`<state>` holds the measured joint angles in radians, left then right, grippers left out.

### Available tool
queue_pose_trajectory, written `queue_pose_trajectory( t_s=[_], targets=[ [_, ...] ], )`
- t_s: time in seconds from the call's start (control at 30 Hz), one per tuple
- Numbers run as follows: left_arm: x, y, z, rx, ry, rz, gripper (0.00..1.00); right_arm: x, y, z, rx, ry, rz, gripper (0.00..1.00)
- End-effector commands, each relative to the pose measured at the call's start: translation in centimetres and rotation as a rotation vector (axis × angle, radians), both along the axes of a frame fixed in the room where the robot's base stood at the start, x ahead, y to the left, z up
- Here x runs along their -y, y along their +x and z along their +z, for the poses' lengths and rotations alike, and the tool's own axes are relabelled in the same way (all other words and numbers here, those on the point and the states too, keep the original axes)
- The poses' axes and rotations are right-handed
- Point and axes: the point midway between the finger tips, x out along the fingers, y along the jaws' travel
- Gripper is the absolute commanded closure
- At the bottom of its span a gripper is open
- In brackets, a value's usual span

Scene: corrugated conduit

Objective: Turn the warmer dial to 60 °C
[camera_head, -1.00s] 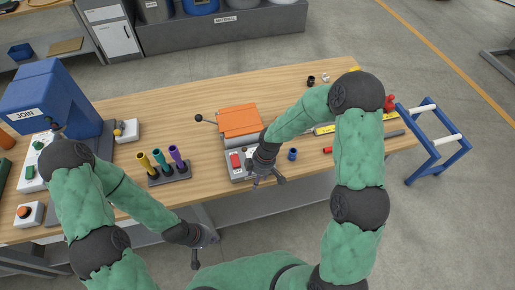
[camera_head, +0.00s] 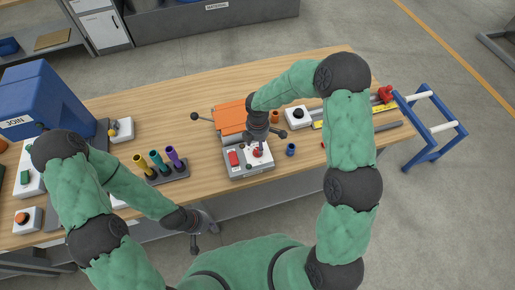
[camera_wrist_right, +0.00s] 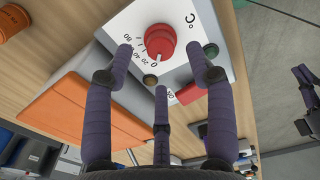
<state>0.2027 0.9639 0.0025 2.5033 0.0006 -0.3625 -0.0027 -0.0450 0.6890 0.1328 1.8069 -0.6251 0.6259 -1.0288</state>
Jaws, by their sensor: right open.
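The warmer (camera_head: 246,170) is a grey box with an orange lid (camera_head: 230,117). Its red dial (camera_wrist_right: 158,40) sits on a white face marked °C, with a scale on which 0, 20, 40 and 80 can be read. A pale mark on the dial's edge appears close to 0. The dial also shows in the head view (camera_head: 257,152). My right gripper (camera_wrist_right: 162,73) is open and empty, its fingers spread just short of the dial and apart from it. My left gripper (camera_head: 201,228) hangs empty in front of the table edge, its fingers apart.
A rack with yellow, teal and purple tools (camera_head: 168,172) stands left of the warmer. A blue ring (camera_head: 290,149) lies to its right. The blue JOIN press (camera_head: 45,100) is at far left.

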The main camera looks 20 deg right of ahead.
Motion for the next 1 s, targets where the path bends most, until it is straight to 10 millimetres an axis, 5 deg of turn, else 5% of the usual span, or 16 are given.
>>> queue_pose_trajectory(
  t_s=[0.3,0.67,0.87,1.0],
  targets=[
    [0.0,0.0,-0.5,0.0,0.0,0.0,1.0,0.0,0.0,-3.6,-0.001,0.001,-0.001,0.44],
    [0.0,0.0,-0.5,0.0,0.0,0.0,1.0,0.0,0.0,-4.0,0.001,0.001,-0.001,0.44],
    [0.0,0.0,-0.5,0.0,0.0,0.0,1.0,0.0,0.0,-3.9,0.001,0.001,-0.001,1.0],
    [0.0,0.0,-0.5,0.0,0.0,0.0,1.0,0.0,0.0,-4.0,0.001,0.001,-0.001,1.0]
  ],
)
